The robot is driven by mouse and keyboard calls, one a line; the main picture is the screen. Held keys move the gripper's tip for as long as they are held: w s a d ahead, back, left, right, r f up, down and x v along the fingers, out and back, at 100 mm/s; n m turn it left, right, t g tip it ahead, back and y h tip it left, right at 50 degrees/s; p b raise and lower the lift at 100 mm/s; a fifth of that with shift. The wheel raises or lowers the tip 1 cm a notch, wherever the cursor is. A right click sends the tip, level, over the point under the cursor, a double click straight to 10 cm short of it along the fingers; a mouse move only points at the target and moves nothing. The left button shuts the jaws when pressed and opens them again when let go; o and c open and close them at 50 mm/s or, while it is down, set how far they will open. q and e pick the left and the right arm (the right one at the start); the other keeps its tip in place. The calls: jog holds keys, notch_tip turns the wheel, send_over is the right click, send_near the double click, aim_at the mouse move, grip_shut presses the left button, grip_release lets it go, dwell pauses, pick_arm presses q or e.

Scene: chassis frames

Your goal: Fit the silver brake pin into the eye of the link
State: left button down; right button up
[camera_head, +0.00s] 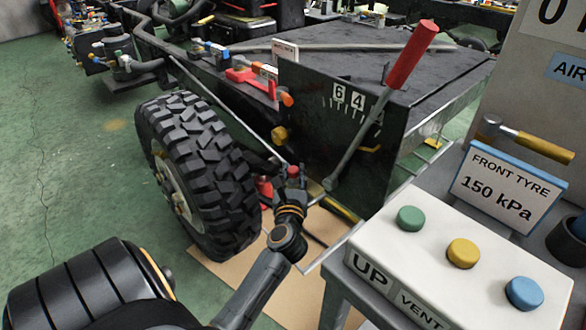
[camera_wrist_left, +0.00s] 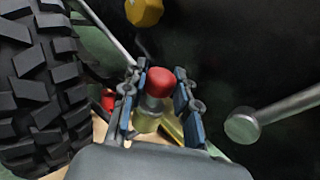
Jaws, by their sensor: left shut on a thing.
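My left gripper (camera_head: 291,184) is low between the front tyre and the dark side panel. In the left wrist view its two blue-padded fingers (camera_wrist_left: 160,88) stand on either side of a silver pin with a red cap (camera_wrist_left: 152,104), and the gripper is shut on it. The red cap also shows in the head view (camera_head: 293,171). A thin silver rod (camera_head: 229,117) slopes down from the chassis past the tyre toward the gripper. I cannot make out the eye of the link in either view. My right gripper is not in view.
The knobbly tyre (camera_head: 200,165) stands close left of the gripper. A lever with a red grip (camera_head: 411,55) slants in front of the numbered panel (camera_head: 325,130), right of the gripper. A yellow knob (camera_head: 279,134) is just above. A button box (camera_head: 450,275) fills the lower right.

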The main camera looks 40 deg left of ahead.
pick_arm(q)
jog(key=c, duration=0.9)
grip_release()
jog(key=shift+c, duration=0.2)
jog(key=shift+s+d+f, duration=0.1)
jog(key=shift+s+d, duration=0.25)
jog(key=shift+s, duration=0.05)
jog(key=v, duration=1.1)
